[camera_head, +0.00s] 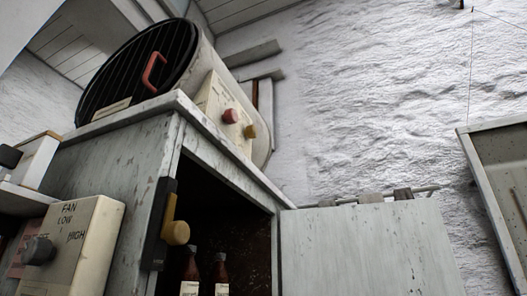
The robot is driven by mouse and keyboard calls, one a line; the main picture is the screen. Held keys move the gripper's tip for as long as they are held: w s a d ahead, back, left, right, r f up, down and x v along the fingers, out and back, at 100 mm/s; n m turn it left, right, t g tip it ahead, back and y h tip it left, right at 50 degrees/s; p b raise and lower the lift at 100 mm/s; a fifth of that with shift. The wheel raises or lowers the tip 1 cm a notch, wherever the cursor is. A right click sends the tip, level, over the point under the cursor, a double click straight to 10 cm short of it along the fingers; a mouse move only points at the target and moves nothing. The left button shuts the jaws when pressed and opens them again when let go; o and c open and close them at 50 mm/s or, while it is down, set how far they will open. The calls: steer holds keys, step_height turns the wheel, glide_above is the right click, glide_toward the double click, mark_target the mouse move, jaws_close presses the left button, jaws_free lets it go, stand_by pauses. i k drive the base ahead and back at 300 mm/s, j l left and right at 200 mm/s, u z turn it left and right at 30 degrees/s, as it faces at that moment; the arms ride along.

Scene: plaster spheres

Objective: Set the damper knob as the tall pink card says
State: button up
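No knob labelled damper can be read in the head view. My gripper is not in view.
A grey cabinet (115,160) stands open, its door (365,250) swung right, with brown bottles (220,268) inside. A yellow-knobbed black latch (160,228) sits on its front edge. On top lies a drum with a black grille (135,75) and red handle (154,70).

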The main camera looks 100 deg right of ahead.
mark_target(231, 116)
steer(key=k+z, duration=0.45)
steer(key=k+l+z, duration=0.25)
steer(key=z, duration=0.2)
steer(key=k, duration=0.1)
